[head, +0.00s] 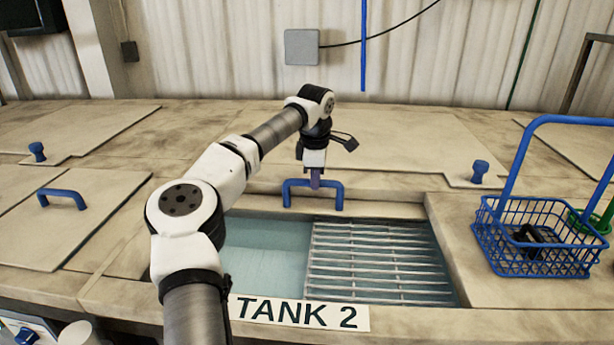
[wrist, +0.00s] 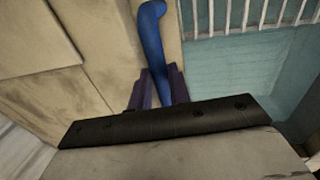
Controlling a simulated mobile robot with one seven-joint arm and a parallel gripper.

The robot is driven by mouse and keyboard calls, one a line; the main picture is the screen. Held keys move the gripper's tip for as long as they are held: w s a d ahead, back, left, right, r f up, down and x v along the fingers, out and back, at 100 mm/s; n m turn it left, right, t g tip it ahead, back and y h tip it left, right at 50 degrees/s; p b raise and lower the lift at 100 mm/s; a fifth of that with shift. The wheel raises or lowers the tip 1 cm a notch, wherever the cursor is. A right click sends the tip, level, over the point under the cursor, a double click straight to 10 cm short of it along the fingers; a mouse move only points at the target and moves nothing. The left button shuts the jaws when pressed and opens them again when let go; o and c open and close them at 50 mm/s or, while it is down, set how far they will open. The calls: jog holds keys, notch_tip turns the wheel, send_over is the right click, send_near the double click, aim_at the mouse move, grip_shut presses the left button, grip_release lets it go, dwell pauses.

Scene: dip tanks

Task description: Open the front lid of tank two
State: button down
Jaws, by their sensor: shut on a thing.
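Tank two, with its "TANK 2" label (head: 300,313) on the front edge, has its front opening (head: 265,255) uncovered. Pale blue liquid and a slatted metal rack (head: 375,262) show inside. A blue bar handle (head: 338,196) stands at the back edge of the opening, on the front lid (head: 385,198), of which only a narrow strip shows. My gripper (head: 315,180) points down at the handle and is shut on its bar. In the wrist view the purple fingers (wrist: 157,88) close around the blue handle (wrist: 151,45); the rack and liquid lie to the right.
A blue wire basket (head: 535,240) with dark parts in it stands right of the opening, its tall handle sticking up. Another blue lid handle (head: 62,194) is at left. Blue knobs (head: 37,151) (head: 480,171) sit on the rear lids. A blue pole (head: 363,45) hangs behind.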

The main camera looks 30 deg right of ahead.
jog(key=shift+w+d, duration=0.25)
jog(key=shift+w, duration=0.15)
jog(key=c, duration=1.3)
grip_release()
jog(key=shift+r, duration=0.1)
notch_tip(320, 180, up, 14)
jog(key=s+a+b, duration=0.1)
jog(key=s+b, duration=0.1)
jog(key=shift+s+a+f, duration=0.15)
jog(key=shift+a+f, duration=0.1)
